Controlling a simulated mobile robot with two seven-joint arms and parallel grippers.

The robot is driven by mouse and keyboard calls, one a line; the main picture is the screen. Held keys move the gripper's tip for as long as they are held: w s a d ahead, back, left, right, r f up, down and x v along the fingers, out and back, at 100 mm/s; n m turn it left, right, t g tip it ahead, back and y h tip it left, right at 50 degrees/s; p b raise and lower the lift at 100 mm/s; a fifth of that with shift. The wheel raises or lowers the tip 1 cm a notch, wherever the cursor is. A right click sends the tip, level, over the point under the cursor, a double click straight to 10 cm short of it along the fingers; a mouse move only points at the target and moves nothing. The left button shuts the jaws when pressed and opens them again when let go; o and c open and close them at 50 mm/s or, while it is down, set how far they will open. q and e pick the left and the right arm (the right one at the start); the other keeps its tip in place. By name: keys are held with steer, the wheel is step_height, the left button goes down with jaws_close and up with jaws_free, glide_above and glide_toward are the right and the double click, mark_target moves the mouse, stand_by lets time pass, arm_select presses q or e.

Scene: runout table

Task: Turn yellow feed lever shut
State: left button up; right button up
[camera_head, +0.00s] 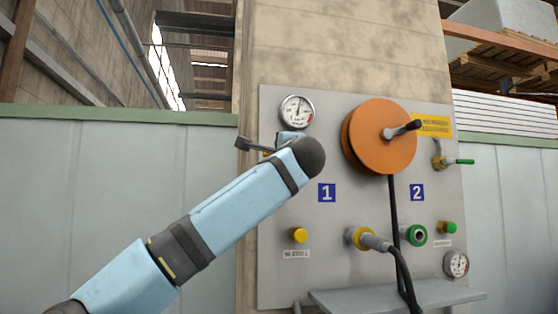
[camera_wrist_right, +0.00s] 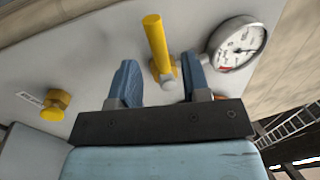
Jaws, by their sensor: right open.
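The yellow feed lever (camera_wrist_right: 155,42) shows in the right wrist view, its bar pointing up from a pivot on the grey panel (camera_wrist_right: 90,75). My right gripper (camera_wrist_right: 160,64) is open, with one blue finger on each side of the lever near its pivot. The fingers look apart from the lever, with a wider gap on the left; contact is hard to judge. In the head view my arm and hand cover nearly all of the lever, below the upper left gauge (camera_head: 297,111). My left gripper is not in view.
The gauge (camera_wrist_right: 238,42) is close beside the right finger. The panel also carries an orange reel (camera_head: 375,140) with a black crank, a green lever (camera_head: 465,161), a yellow knob (camera_head: 299,235) and a hose coupling (camera_head: 375,241). A grey shelf (camera_head: 440,294) juts out below.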

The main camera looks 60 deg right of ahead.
steer(key=b+v, duration=0.2)
steer(key=v, duration=0.7)
steer(key=shift+s+a, duration=0.2)
steer(key=shift+a, duration=0.05)
